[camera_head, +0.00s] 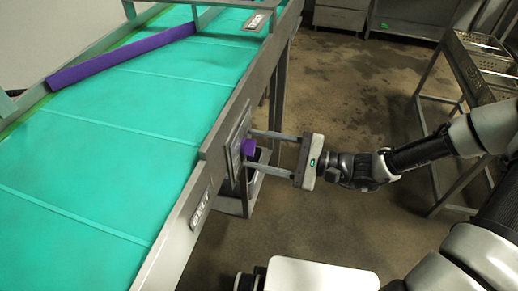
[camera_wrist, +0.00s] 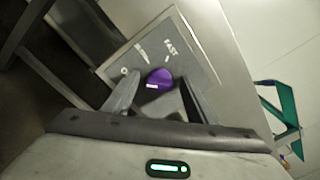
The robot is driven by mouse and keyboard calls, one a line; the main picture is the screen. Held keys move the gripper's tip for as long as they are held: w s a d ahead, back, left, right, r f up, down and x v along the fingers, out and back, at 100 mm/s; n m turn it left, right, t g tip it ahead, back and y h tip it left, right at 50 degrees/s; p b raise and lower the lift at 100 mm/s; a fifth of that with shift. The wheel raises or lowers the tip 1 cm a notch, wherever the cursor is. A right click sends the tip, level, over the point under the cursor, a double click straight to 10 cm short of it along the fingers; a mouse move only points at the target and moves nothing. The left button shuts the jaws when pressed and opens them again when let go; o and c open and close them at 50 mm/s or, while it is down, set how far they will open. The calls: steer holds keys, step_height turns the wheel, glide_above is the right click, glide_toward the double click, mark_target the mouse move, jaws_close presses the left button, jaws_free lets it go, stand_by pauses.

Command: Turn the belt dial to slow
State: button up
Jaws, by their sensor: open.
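The belt dial is a purple knob (camera_head: 249,147) on a plate (camera_wrist: 195,48) on the side of the conveyor frame. In the wrist view the knob (camera_wrist: 160,77) has a small white mark on its lower left part. The plate carries the label FAST above the knob, a partly legible label, apparently SLOW, to its upper left, and a 0-like mark farther left. My gripper (camera_head: 248,150) is open, with one finger on each side of the knob. I cannot tell whether the fingers touch it. The fingers hide part of the plate.
The conveyor's turquoise belt (camera_head: 130,115) fills the left, with a purple bar (camera_head: 120,57) across it. A BELT label (camera_head: 200,209) is on the frame's side. A metal rack with perforated trays (camera_head: 480,55) stands at the right.

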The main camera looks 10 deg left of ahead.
steer(key=c, duration=1.1)
steer(key=shift+r+p, duration=0.1)
steer(key=shift+p, duration=0.25)
steer(key=shift+r+m+p, duration=0.2)
steer(key=shift+m+p, duration=0.7)
steer(key=shift+p, duration=0.25)
steer(key=m+p, duration=0.2)
steer(key=shift+w+m+p, duration=0.1)
steer(key=shift+m+p, duration=0.2)
steer(key=shift+p, duration=0.1)
steer(key=shift+w+f+m+p, duration=0.1)
steer(key=shift+f+m+p, duration=0.1)
steer(key=shift+m+p, duration=2.15)
steer(key=shift+d+f+m, duration=0.1)
steer(key=shift+m, duration=0.35)
